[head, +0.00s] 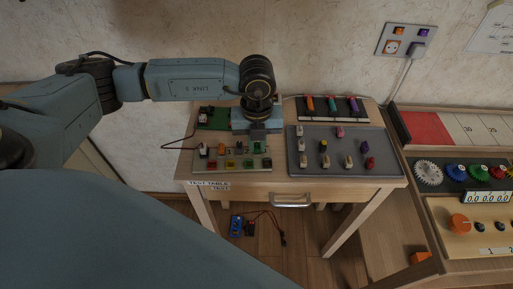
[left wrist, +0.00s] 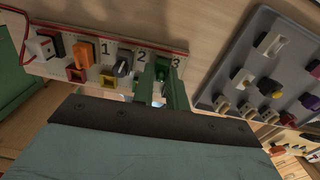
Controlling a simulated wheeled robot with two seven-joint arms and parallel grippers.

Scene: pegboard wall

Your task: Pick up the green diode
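My left gripper (head: 257,146) points down over the right part of the light component board (head: 211,164) on the test table. In the left wrist view its two fingers (left wrist: 161,90) stand apart with a gap between them. A small dark green piece, apparently the green diode (left wrist: 161,67), shows at the finger ends near the board's number 3. I cannot tell whether the fingers touch it. In the head view the gripper hides that spot. My right gripper is not in view.
On the same board stand an orange piece (left wrist: 83,52) and a dark knob-like piece (left wrist: 122,65). A grey tray (head: 315,170) with several small parts lies to the right. A green circuit board (head: 213,122) lies behind. A console with gears (head: 428,173) stands further right.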

